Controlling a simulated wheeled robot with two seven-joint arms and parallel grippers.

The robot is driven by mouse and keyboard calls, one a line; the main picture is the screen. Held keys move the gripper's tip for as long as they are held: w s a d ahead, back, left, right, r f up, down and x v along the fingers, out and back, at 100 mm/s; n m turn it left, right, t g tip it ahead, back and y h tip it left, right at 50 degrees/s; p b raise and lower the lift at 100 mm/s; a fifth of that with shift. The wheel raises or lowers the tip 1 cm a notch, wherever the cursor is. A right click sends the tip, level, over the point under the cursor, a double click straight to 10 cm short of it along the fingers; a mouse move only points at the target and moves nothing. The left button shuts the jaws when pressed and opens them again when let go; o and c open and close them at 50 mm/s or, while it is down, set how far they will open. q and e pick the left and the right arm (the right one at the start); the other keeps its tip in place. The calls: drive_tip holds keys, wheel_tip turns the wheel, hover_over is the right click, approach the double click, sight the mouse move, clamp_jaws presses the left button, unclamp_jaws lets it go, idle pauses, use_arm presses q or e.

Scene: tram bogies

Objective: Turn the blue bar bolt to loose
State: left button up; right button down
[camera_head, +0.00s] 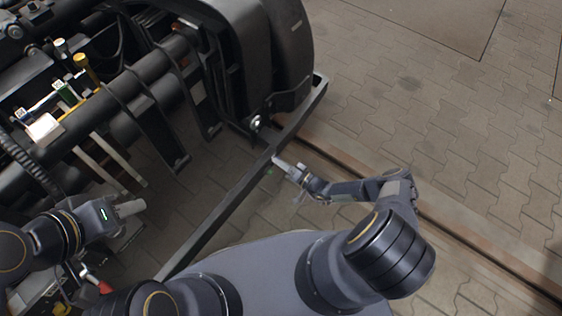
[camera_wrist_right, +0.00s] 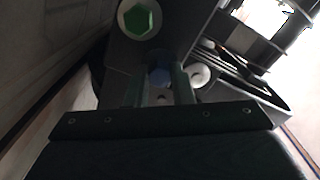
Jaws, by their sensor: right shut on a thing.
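The blue bar bolt (camera_wrist_right: 160,75) shows in the right wrist view, in shadow between the two fingers of my right gripper (camera_wrist_right: 162,90). My right gripper is shut on it. In the head view my right gripper (camera_head: 281,163) reaches the dark metal bar beside the bogie, and its fingertips hide the bolt there. My left gripper (camera_head: 131,208) is at the left, well away from the bolt, below the bogie's rods. I see no object at its tips, and its finger gap cannot be made out.
A green bolt (camera_wrist_right: 140,18) sits in a pale round washer just beyond the blue one. A dark metal bar (camera_head: 235,196) runs diagonally in front of the bogie (camera_head: 245,60). Paved floor (camera_head: 450,120) lies open at the right, with a rail groove crossing it.

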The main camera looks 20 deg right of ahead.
drive_tip(key=shift+f+n, duration=0.1)
drive_tip(key=shift+n, duration=0.4)
drive_tip(key=c, duration=1.3)
unclamp_jaws()
drive_tip(key=shift+o, duration=0.2)
drive_tip(key=p+v, duration=0.2)
drive_tip(key=v, duration=0.6)
drive_tip(key=shift+w, duration=0.1)
